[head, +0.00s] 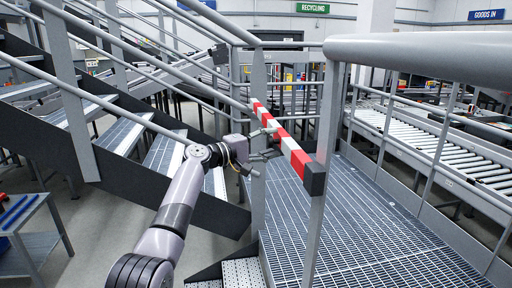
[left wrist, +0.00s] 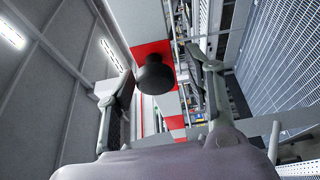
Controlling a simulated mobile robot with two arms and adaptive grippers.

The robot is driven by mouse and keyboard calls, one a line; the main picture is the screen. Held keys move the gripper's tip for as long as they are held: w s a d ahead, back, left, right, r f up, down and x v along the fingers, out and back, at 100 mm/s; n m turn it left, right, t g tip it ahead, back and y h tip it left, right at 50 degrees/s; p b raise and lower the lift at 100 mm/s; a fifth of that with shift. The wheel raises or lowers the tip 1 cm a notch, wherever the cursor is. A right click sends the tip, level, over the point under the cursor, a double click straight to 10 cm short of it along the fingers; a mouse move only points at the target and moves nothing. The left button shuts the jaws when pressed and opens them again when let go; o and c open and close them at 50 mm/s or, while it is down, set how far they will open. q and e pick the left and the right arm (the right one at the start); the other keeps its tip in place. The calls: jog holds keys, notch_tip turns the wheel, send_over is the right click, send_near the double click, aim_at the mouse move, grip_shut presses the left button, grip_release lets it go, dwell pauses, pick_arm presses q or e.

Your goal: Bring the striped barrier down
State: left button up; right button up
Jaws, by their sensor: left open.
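The striped barrier (head: 291,151) is a red and white bar with a black block on its near end. It runs between the posts of the catwalk railing, and I cannot tell how level it is. My left gripper (head: 271,142) is open beside the bar's left side. In the left wrist view the barrier (left wrist: 152,48) passes behind a round black knob (left wrist: 155,75). The knob lies between the spread fingers of my left gripper (left wrist: 160,68), and I see no grip on it. My right gripper is not in view.
A grated walkway (head: 350,225) lies right of the barrier. Metal stairs (head: 165,155) rise on the left. A thick grey handrail (head: 420,58) crosses the upper right. A roller conveyor (head: 440,140) stands beyond the right railing. A small blue-topped table (head: 22,212) is at far left.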

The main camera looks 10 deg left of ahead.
pick_arm(q)
jog(key=v, duration=1.1)
jog(key=shift+s+a, duration=0.2)
jog(key=shift+a, duration=0.1)
jog(key=shift+f, duration=0.1)
